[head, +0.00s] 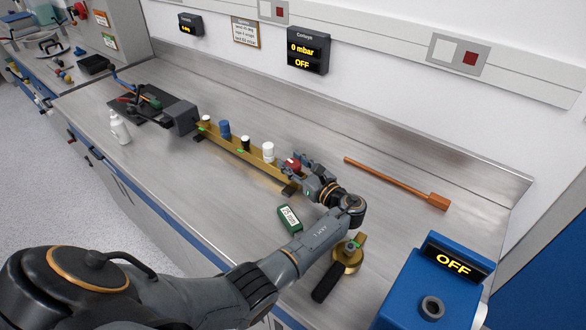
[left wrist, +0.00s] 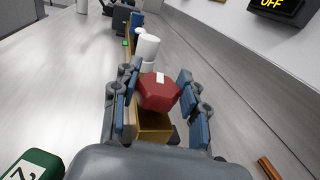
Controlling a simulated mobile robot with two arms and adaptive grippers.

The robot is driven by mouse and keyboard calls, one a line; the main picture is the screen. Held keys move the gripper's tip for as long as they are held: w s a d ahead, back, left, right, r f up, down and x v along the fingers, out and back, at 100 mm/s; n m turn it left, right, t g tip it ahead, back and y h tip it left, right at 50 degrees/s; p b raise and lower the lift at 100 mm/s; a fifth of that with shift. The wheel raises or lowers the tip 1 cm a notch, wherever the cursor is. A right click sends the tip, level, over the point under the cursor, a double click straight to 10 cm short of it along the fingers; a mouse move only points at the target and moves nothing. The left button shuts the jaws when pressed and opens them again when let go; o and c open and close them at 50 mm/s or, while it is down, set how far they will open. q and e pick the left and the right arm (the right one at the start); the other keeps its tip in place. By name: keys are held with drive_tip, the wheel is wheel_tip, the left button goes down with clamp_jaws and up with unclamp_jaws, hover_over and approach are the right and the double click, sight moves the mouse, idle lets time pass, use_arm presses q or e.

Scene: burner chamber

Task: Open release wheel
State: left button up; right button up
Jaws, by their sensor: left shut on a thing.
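The likely release wheel is a red faceted knob (head: 292,164) at the near right end of a brass rail (head: 240,151). It also shows in the left wrist view (left wrist: 159,92), with a white mark on top. My left gripper (head: 306,172) reaches it from the right. In the left wrist view the blue-padded fingers of my left gripper (left wrist: 160,98) stand on both sides of the red knob, shut on it. The gripper partly hides the knob in the head view. My right gripper is not in view.
White (head: 268,152), black (head: 245,143) and blue (head: 224,129) knobs stand along the rail. A green labelled block (head: 290,218), a brass valve with black handle (head: 347,256), an orange bar (head: 396,183) and a blue OFF box (head: 433,285) are nearby. The front bench strip is mostly clear.

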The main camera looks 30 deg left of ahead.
sight(293, 162)
use_arm(q)
drive_tip(key=shift+n+g, duration=0.4)
drive_tip(key=shift+g, duration=0.2)
drive_tip(key=shift+r, duration=0.1)
drive_tip(key=o, duration=1.2)
wheel_tip(293, 162, up, 10)
drive_tip(key=shift+f, duration=0.1)
